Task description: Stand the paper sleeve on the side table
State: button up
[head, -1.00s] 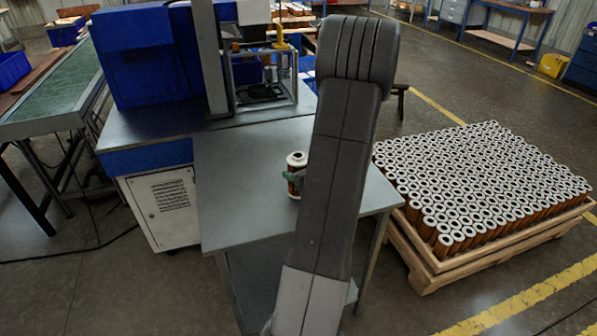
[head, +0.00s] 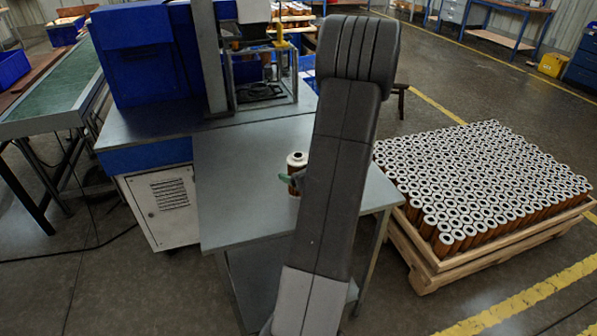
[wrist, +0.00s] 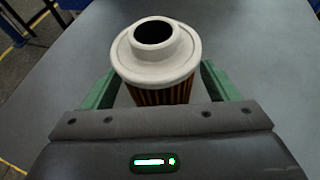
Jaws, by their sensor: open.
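The paper sleeve (head: 297,165), a brown pleated cylinder with a white ringed end cap, stands upright on the grey side table (head: 235,185). In the wrist view its white cap (wrist: 155,55) faces the camera, with a dark hole in its raised collar. My gripper (wrist: 157,85) is open, with one green finger on each side of the sleeve. A narrow gap shows at the right finger; contact at the left finger is hard to judge. In the head view my arm hides the right side of the gripper, and one green finger shows left of the sleeve.
A blue machine with a metal frame (head: 262,90) stands behind the side table. A wooden pallet (head: 420,270) packed with similar cartridges is on the floor to the right. A green conveyor (head: 50,97) runs at the left. The tabletop left of the sleeve is clear.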

jog(key=v, duration=1.3)
jog(key=shift+s+d+b, duration=0.25)
jog(key=shift+s+b, duration=0.05)
jog(key=shift+b, duration=0.1)
jog(key=p+x, duration=0.1)
jog(key=x, duration=1.2)
jog(key=shift+w+a, duration=0.3)
jog(key=shift+r, duration=0.15)
